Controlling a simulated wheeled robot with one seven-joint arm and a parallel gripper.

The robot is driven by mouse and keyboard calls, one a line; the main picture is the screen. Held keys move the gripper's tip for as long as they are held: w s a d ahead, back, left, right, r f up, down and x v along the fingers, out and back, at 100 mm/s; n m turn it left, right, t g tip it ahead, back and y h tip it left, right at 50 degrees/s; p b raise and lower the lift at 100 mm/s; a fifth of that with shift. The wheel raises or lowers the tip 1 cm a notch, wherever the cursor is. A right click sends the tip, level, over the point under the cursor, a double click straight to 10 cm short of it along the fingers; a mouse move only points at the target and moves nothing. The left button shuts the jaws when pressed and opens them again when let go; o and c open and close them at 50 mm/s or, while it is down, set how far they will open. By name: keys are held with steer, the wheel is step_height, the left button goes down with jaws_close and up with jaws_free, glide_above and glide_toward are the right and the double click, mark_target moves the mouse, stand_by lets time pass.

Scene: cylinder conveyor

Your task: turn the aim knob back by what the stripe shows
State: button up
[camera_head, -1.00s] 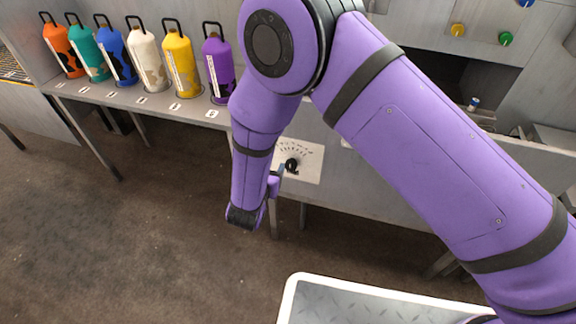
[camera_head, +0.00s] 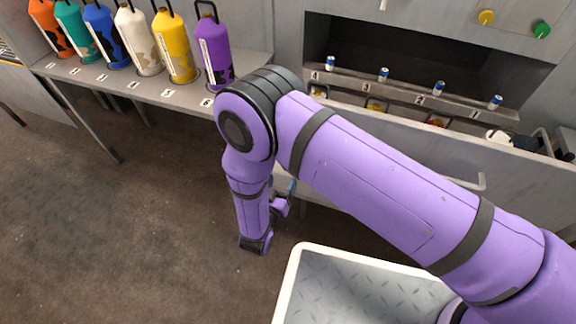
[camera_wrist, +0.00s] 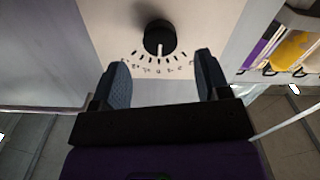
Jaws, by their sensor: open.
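The aim knob (camera_wrist: 160,38) is a round black knob with a pale stripe on its lower edge, in the wrist view. It sits on a pale dial plate (camera_wrist: 100,30) with an arc of dark tick marks and small characters, too small to read. The stripe points down in the picture, near the middle of the arc. My gripper (camera_wrist: 161,62) is open and empty. Its two dark fingertips are on either side of the knob's line and appear short of it, not touching. In the head view my gripper (camera_head: 284,198) is low beside the bench front; my arm hides the knob.
Several coloured bottles, including a purple one (camera_head: 214,50), stand on a numbered bench (camera_head: 180,97) at the left. Small white-and-blue cylinders (camera_head: 383,73) stand on a numbered ledge in a dark recess. A handle (camera_head: 465,183) juts from the front. Floor at the left is clear.

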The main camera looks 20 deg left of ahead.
steer(key=shift+w+d, duration=0.15)
steer(key=shift+w, duration=1.4)
steer(key=shift+w+d, duration=0.1)
steer(key=shift+w, duration=1.4)
steer(key=c, duration=0.9)
